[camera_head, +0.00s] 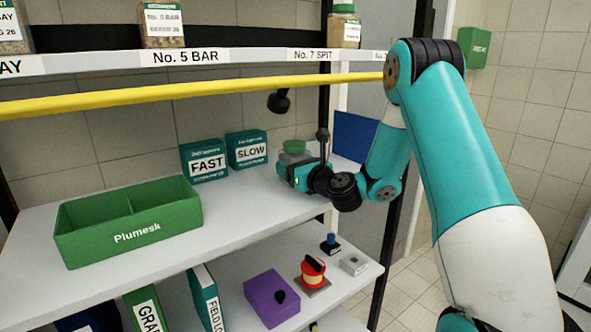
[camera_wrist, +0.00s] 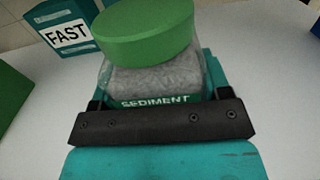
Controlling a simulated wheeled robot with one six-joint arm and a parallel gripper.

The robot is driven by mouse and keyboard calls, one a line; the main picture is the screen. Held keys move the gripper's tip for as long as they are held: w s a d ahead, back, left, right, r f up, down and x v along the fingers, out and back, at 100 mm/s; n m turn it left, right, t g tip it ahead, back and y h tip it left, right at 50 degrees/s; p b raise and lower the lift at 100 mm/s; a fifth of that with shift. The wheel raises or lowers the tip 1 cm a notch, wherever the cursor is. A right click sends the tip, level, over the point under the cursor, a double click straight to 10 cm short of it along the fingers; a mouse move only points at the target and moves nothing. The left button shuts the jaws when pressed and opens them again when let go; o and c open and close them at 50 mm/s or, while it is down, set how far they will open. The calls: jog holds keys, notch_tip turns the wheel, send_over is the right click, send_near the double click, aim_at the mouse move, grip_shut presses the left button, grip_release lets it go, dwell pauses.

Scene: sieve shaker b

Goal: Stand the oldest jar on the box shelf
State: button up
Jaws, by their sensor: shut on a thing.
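A jar with a green lid (camera_wrist: 145,35) and grey contents is held in my gripper (camera_wrist: 160,120), shown close up in the wrist view. Its label reads "SEDIMENT"; the rest of the label is hidden by the gripper. In the head view the jar's green lid (camera_head: 294,146) shows just above my gripper (camera_head: 300,172), over the right part of the white middle shelf (camera_head: 236,212). I cannot tell whether the jar touches the shelf. On the upper shelf (camera_head: 100,62) stand other jars: one at left (camera_head: 12,32), one in the middle (camera_head: 163,24) and one at right (camera_head: 343,28).
A green two-part "Plumesk" box (camera_head: 130,225) stands left on the middle shelf. Teal "FAST" (camera_head: 205,162) and "SLOW" (camera_head: 247,149) boxes stand behind. A yellow bar (camera_head: 190,92) crosses below the upper shelf. The lower shelf holds binders, a purple block (camera_head: 270,298) and a red item (camera_head: 313,270).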

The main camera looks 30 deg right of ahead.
jog(key=shift+r, duration=0.1)
jog(key=o, duration=1.2)
jog(key=shift+f, duration=0.2)
jog(key=shift+r, duration=0.25)
jog(key=s+b, duration=0.2)
jog(key=s, duration=0.2)
jog(key=s+b, duration=0.2)
jog(key=s, duration=0.1)
jog(key=s+b, duration=0.3)
jog(key=s, duration=0.1)
jog(key=shift+s+d+f, duration=0.2)
jog(key=shift+s+d, duration=0.1)
jog(key=shift+s+r, duration=0.15)
jog(key=shift+s, duration=0.1)
